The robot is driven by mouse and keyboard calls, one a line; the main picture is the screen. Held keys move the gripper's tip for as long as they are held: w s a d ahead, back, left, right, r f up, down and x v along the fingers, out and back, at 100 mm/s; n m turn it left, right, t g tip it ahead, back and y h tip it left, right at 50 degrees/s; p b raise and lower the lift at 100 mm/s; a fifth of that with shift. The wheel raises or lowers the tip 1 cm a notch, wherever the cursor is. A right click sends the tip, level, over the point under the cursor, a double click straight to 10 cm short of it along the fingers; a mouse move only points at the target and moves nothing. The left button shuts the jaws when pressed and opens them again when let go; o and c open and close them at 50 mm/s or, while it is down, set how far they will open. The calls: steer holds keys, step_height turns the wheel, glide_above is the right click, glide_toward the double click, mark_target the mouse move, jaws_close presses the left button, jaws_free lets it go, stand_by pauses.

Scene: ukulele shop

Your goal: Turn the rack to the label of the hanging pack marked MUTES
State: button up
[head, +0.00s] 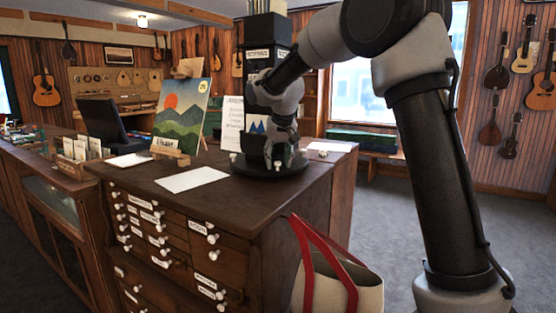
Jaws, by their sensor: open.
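The rack (266,28) is a tall dark tower on a round black base, standing upright at the right end of the wooden counter. Small white labels show near its top, but their print is too small to read. A blue-and-white panel shows low on its front. I cannot make out a hanging pack marked MUTES. My gripper (279,158) is open and points down in front of the lower rack, just above the base. My wrist and gripper hide part of the tower. I cannot tell whether the gripper touches the rack.
The wooden counter (130,175) with labelled drawers holds a white sheet (191,180), a landscape painting (181,117) and a dark screen (105,120). A cream bag with red handles (338,283) stands by the counter's right side. Grey floor is open at right.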

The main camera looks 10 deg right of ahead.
steer(key=shift+f, duration=0.15)
jaws_close()
steer(key=shift+a, duration=0.1)
